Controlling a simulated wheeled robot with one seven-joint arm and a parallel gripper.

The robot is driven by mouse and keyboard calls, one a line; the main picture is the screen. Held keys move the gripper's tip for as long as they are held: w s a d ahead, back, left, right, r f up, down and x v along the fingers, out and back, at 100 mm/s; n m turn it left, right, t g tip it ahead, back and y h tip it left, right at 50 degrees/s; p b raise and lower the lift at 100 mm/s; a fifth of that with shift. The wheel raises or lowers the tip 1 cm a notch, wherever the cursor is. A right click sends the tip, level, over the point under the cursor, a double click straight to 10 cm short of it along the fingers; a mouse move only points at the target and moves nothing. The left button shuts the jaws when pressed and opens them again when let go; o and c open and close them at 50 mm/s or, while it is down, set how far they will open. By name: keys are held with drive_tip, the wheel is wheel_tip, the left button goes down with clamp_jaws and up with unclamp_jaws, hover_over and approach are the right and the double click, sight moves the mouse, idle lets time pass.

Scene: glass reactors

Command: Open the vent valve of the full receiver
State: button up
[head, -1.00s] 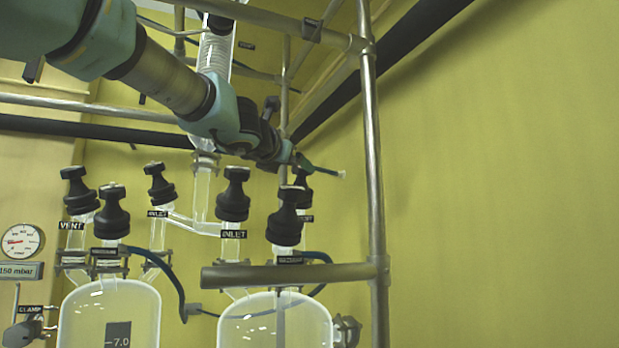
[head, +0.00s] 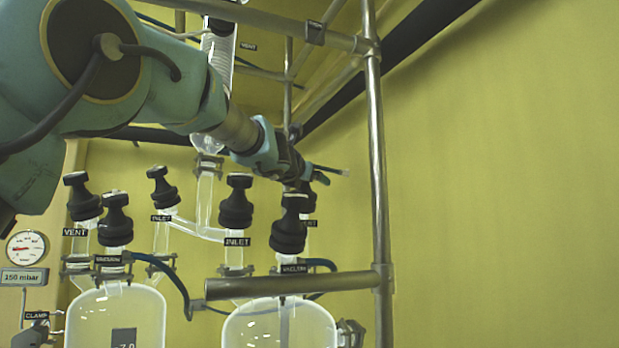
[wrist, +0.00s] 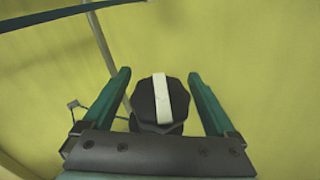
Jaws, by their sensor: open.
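The right receiver (head: 255,328) is a clear glass vessel low in the head view. Its vent valve (head: 309,199) has a black knob, partly hidden behind the vacuum valve (head: 289,232). My gripper (head: 326,172) is at this vent knob, coming from the upper left. In the wrist view, a black lobed knob (wrist: 148,108) with a white bar on top lies between the two green fingers of my gripper (wrist: 158,76). The fingers are open, with a gap on both sides. The left receiver (head: 90,322) has its own vent valve (head: 82,205). I cannot tell the liquid levels.
A metal post (head: 377,180) and a horizontal rail (head: 290,284) stand close to the right receiver. Inlet valves (head: 236,208) stand left of my gripper, and a blue hose (head: 165,272) loops between the vessels. The yellow wall at right is clear.

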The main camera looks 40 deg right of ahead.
drive_tip(key=c, duration=1.4)
drive_tip(key=shift+f+n+t+b, duration=0.15)
drive_tip(key=shift+n+t+b, duration=0.2)
drive_tip(key=shift+b, duration=0.35)
drive_tip(key=n+t+y+b, duration=0.1)
drive_tip(key=n+t+b, duration=0.1)
drive_tip(key=shift+w+a+f+b, duration=0.1)
drive_tip(key=shift+w+b, duration=0.05)
drive_tip(key=shift+b, duration=0.2)
drive_tip(key=n+t+y+b, duration=0.1)
drive_tip(key=n, duration=0.1)
drive_tip(key=n+t+y, duration=0.1)
drive_tip(key=n+t, duration=0.1)
drive_tip(key=shift+w+a+r+b, duration=0.15)
drive_tip(key=shift+w+r+b, duration=0.05)
drive_tip(key=shift+b, duration=0.2)
drive_tip(key=n+t+y, duration=0.1)
drive_tip(key=n+t+y+p, duration=0.1)
drive_tip(key=n+y, duration=0.1)
drive_tip(key=n+t+y, duration=0.1)
drive_tip(key=shift+w+a+r+n+y+p, duration=0.3)
drive_tip(key=shift+a+n+y+p, duration=0.05)
drive_tip(key=shift+a+y+p, duration=0.05)
drive_tip(key=shift+a+n+y+p, duration=0.2)
drive_tip(key=shift+n+y+p, duration=0.45)
drive_tip(key=shift+n+y, duration=0.2)
drive_tip(key=shift+w+a+f+n+t+y+p, duration=0.15)
drive_tip(key=shift+n+t+y+p, duration=0.3)
drive_tip(key=shift+n+y+p, duration=0.45)
